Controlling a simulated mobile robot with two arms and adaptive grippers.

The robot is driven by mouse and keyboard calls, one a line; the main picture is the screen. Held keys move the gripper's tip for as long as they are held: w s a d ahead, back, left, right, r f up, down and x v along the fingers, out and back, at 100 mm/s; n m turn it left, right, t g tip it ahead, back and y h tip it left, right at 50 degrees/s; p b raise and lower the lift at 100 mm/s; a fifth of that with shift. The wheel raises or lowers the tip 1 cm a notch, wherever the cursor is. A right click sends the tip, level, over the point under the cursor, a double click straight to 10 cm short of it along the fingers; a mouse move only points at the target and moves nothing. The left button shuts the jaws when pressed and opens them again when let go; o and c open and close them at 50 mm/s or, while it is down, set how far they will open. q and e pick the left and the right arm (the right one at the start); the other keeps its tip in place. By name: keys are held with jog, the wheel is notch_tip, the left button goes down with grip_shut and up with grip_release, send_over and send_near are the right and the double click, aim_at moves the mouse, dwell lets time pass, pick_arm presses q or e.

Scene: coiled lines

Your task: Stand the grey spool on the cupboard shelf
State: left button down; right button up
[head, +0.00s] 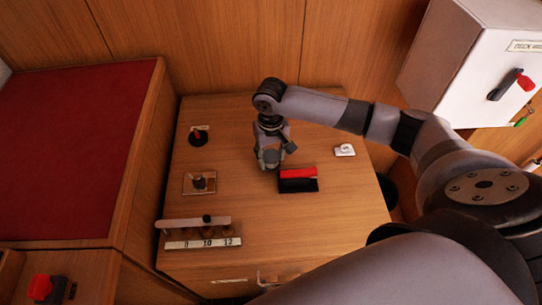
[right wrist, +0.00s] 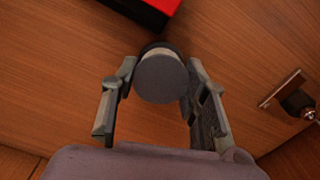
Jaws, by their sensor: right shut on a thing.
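The grey spool (right wrist: 160,78), with a flat round grey end and a paler band behind it, is between the fingertips of my right gripper (right wrist: 160,85) in the right wrist view. The fingers touch it from both sides and are shut on it. In the head view my right gripper (head: 270,155) hangs over the wooden table, just left of a red and black box; the spool is hard to make out there. A white cabinet (head: 470,60) with a label starting "DECK" stands at the upper right. No shelf shows. My left gripper is not in view.
On the table (head: 330,215) are the red and black box (head: 298,185), a small white item (head: 344,150), a dark knob on a plate (head: 198,183), a black and red item (head: 199,136) and a numbered rack (head: 203,242). The table's front right is clear.

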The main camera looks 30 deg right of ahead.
jog(key=shift+f, duration=0.3)
jog(key=shift+f, duration=0.15)
jog(key=o, duration=1.2)
